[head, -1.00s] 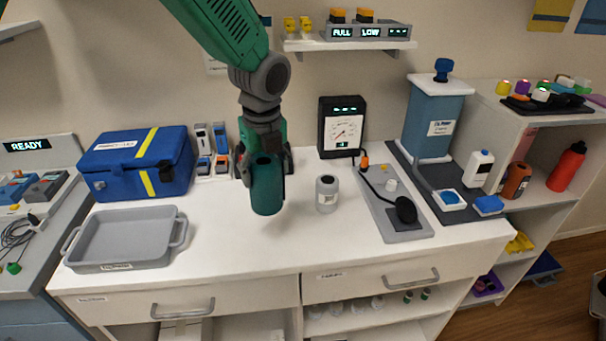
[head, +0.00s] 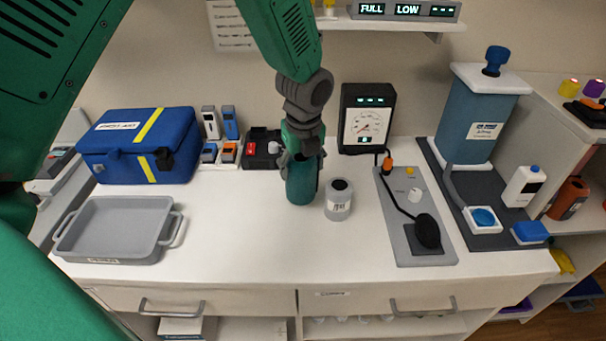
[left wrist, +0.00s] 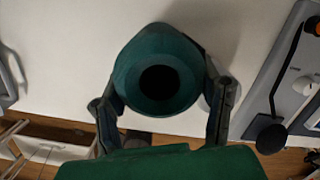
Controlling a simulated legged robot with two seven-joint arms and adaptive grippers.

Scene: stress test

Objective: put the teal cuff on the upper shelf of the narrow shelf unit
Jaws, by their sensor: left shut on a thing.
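The teal cuff (head: 302,186) is a dark green-blue cylinder held in my left gripper (head: 301,150), which comes down over the white counter. In the left wrist view the cuff (left wrist: 158,48) shows as a round ring with a dark hole, between the two fingers of the left gripper (left wrist: 163,102). The gripper is shut on it. I cannot tell how far its lower end is above the counter. A shelf unit (head: 592,160) stands at the right edge, partly cut off, with things on its top board. My right gripper is not in view.
A grey jar (head: 339,203) stands close right of the cuff. A grey tray (head: 112,228) and blue case (head: 140,145) are at left. A gauge box (head: 366,120), a grey plate (head: 408,235) and a blue dispenser (head: 480,115) are at right. The front middle counter is clear.

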